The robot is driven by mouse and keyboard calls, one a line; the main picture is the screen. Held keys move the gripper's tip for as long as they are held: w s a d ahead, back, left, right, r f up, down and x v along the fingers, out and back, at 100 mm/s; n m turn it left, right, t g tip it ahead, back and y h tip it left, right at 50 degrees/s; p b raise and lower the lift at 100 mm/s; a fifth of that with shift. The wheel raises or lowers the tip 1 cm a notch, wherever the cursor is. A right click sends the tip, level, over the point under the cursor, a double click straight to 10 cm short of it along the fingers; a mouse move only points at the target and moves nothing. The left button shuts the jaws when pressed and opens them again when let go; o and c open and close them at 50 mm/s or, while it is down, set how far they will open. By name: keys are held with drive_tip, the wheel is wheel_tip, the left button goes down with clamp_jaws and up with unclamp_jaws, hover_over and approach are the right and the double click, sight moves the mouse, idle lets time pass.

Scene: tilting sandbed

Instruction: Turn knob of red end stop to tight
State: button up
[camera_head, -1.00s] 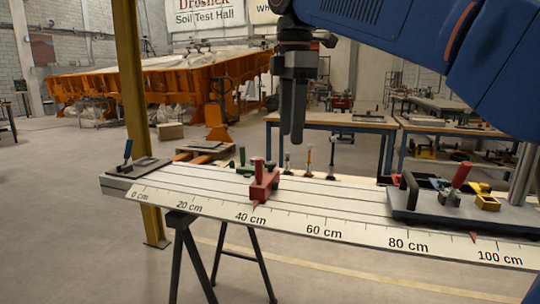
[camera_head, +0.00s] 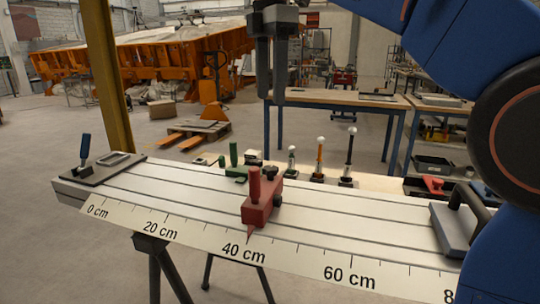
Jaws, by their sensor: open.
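The red end stop (camera_head: 258,212) sits on the slotted rail (camera_head: 330,222), its pointer near the 40 cm mark of the scale. My gripper (camera_head: 270,102) hangs high above the rail, above and slightly right of the red stop. Its two fingers point down, apart and empty. It touches nothing. Whether the knob is tight or loose cannot be told.
A green clamp (camera_head: 236,170) and several ball-topped posts, one orange (camera_head: 319,160), stand behind the rail. A plate with a blue handle (camera_head: 86,150) is at the left end. A grey carriage (camera_head: 455,228) with a black handle is at the right. The rail is clear between stop and carriage.

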sight(271, 167)
wheel_tip(271, 167, down, 17)
drive_tip(key=shift+f, duration=0.1)
idle(0.6)
drive_tip(key=c, duration=1.1)
drive_tip(key=shift+o, duration=0.2)
